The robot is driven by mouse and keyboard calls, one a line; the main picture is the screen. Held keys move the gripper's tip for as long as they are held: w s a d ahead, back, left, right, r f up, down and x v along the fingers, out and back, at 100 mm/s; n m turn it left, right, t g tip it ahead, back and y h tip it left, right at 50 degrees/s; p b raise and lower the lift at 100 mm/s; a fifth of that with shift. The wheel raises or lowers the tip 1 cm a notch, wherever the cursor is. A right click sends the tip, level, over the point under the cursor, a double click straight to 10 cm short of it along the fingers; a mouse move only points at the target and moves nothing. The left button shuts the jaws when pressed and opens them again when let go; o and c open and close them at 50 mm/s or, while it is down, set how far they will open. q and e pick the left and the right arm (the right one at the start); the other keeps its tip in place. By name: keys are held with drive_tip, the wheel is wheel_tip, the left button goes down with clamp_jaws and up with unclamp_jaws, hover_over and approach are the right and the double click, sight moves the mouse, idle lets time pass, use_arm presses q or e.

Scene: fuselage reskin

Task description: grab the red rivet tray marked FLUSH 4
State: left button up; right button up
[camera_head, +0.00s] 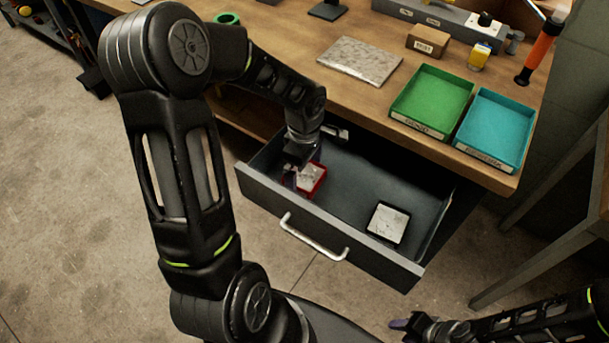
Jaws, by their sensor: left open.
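A small red tray (318,184) with pale contents lies in the left part of the open drawer (385,249). Any marking on it is not readable here. My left gripper (297,178) reaches down into the drawer at the red tray's left side, its jaws open. The gripper and wrist hide part of the tray, and I cannot tell whether a finger touches it. My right gripper (403,325) is low at the right, outside the drawer and apart from it; its jaw gap cannot be made out.
A black tray with pale contents (387,223) lies in the drawer's right part. The drawer's front wall and handle (313,238) stand before the trays. On the workbench above are a green tray (432,98), a teal tray (494,128) and a metal plate (361,59).

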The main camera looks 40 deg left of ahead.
sight(305, 173)
use_arm(q)
drive_tip(key=shift+f, duration=0.6)
drive_tip(key=shift+c, duration=0.3)
drive_tip(key=c, duration=1.6)
wheel_tip(305, 173, up, 10)
drive_tip(key=shift+r, duration=0.1)
